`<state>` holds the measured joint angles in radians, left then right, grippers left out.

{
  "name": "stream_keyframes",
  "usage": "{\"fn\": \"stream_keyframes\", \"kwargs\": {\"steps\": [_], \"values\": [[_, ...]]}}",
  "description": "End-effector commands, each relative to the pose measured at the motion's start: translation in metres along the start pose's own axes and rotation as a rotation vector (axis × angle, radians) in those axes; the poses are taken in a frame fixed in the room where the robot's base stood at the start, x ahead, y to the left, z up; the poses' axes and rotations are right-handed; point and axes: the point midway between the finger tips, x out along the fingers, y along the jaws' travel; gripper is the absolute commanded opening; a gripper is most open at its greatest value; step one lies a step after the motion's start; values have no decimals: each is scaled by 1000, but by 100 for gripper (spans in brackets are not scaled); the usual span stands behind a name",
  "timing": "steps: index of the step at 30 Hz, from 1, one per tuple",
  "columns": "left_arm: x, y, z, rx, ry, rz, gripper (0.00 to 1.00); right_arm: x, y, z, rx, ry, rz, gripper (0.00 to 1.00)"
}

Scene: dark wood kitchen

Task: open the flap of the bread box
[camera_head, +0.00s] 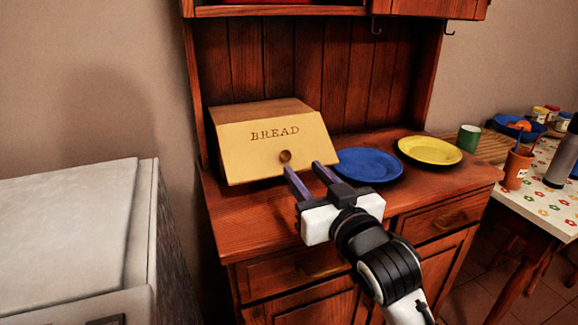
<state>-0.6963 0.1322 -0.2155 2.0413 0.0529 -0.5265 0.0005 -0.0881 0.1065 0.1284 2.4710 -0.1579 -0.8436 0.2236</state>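The bread box (262,110) stands on the dark wood cabinet top, against its back panel. Its pale yellow front flap (245,155) bears the word BREAD and looks closed. A round brown knob (285,156) sits low on the flap. My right gripper (310,170) is open and empty. Its two purple-grey fingers point toward the box, just below and to the right of the knob. I cannot tell whether a fingertip touches the flap. My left gripper is not in view.
A blue plate (368,165) lies right of my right gripper, close to the fingers. A yellow plate (430,150) and a green cup (468,138) stand farther right. A white appliance (70,225) stands at left. The cabinet top in front of the box is clear.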

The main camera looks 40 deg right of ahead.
Motion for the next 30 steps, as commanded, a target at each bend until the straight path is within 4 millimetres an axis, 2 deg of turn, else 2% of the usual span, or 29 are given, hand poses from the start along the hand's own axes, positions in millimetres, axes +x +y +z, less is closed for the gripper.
{"fn": "stream_keyframes", "kwargs": {"steps": [1, 6, 12, 17, 24, 26, 30], "values": [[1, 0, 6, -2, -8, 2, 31, 10, 0, 1, -1, 2, 0, 37], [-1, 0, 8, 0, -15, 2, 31, 44, 0, 0, -1, 1, -1, 37], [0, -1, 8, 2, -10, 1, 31, 70, 0, 1, -2, -2, -1, 37], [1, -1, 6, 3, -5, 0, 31, 78, -1, 2, -1, -3, -1, 37], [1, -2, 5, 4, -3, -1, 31, 78, -1, 2, -1, -3, -2, 37], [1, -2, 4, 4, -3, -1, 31, 78, -1, 2, -1, -3, -2, 28], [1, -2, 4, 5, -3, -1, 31, 78, -1, 2, -1, -3, -2, 5]]}}
